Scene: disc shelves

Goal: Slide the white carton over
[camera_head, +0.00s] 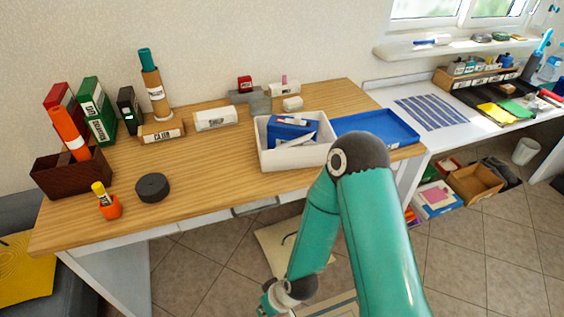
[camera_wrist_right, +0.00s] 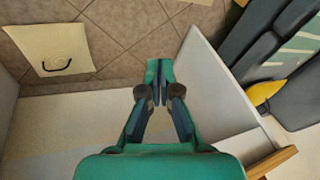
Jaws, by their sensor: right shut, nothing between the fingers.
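My right gripper (camera_wrist_right: 160,70) is shut and empty in the right wrist view. In the head view the right gripper (camera_head: 266,303) is low down, in front of the table and partly cut off by the bottom edge. A pale cream carton-like piece (camera_wrist_right: 52,48) with a black handle lies on the tiled floor, apart from the fingers. It also shows in the head view (camera_head: 275,243), partly hidden by my right arm. A white open box (camera_head: 262,137) stands on the wooden table with blue items in it. I cannot tell which is the named carton. My left gripper is out of view.
The wooden table (camera_head: 215,165) has a drawer handle (camera_head: 255,207) at its front. A blue tray (camera_head: 385,132) lies beside the white box. A black round disc (camera_head: 152,187) and several binders stand on the left. A white panel (camera_wrist_right: 208,85) rises close right of the gripper.

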